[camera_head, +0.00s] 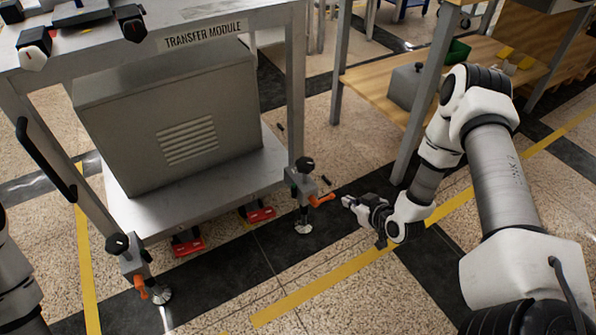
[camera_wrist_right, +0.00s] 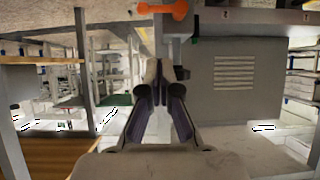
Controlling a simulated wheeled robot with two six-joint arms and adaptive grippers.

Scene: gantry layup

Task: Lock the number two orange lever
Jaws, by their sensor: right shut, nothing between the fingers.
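The transfer module (camera_head: 215,185) is a grey cart. One orange lever (camera_head: 322,199) sticks out to the right from its right-hand leg clamp. A second orange lever (camera_head: 139,286) hangs down at the near left leg. I cannot read a number on either lever in the head view. My right gripper (camera_head: 348,201) is shut and empty, just right of the right-hand lever, with a small gap between them. In the right wrist view an orange lever (camera_wrist_right: 164,9) lies at the top edge, above the fingertips (camera_wrist_right: 165,72). My left gripper is out of view.
Red floor pieces (camera_head: 262,214) lie under the cart. A wooden-shelved bench (camera_head: 375,90) with a grey box (camera_head: 408,86) stands behind my right arm. The cart leg (camera_head: 297,100) rises beside the right-hand lever. Open floor lies in front of the cart.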

